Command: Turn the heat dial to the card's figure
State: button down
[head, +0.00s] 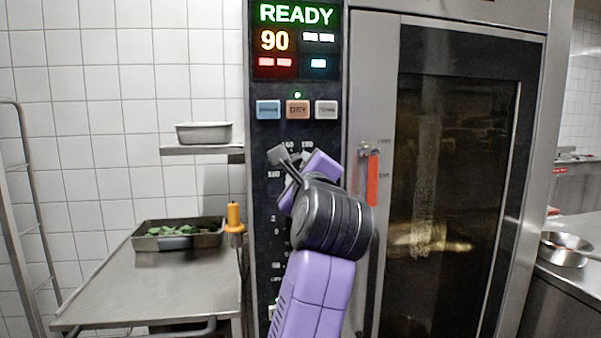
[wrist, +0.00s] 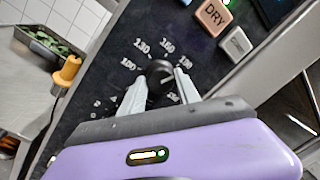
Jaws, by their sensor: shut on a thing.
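The heat dial (wrist: 158,70) is a round black knob on the oven's dark control panel (wrist: 97,78), ringed by white figures. In the wrist view, 130 and 160 are readable above it. My gripper (wrist: 160,84) has its two pale fingers closed on the knob, one on each side. In the head view my gripper (head: 289,166) and purple arm cover the dial. The knob's pointer cannot be made out. The oven display (head: 296,40) reads READY, with an orange 90 beneath. I see no card in either view.
Below the display are blue, orange and grey buttons (head: 298,109). The oven's glass door (head: 450,200) and a red handle (head: 373,180) are to the right. On the left, a steel table (head: 150,285) bears a tray of greens (head: 148,243) and an orange-handled tool (head: 234,217).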

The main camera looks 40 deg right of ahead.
jog(key=shift+f, duration=0.1)
jog(key=c, duration=0.9)
grip_release()
jog(key=b+v, duration=0.1)
jog(key=v, duration=0.6)
jog(key=shift+s+a, duration=0.25)
jog(key=shift+s, duration=0.05)
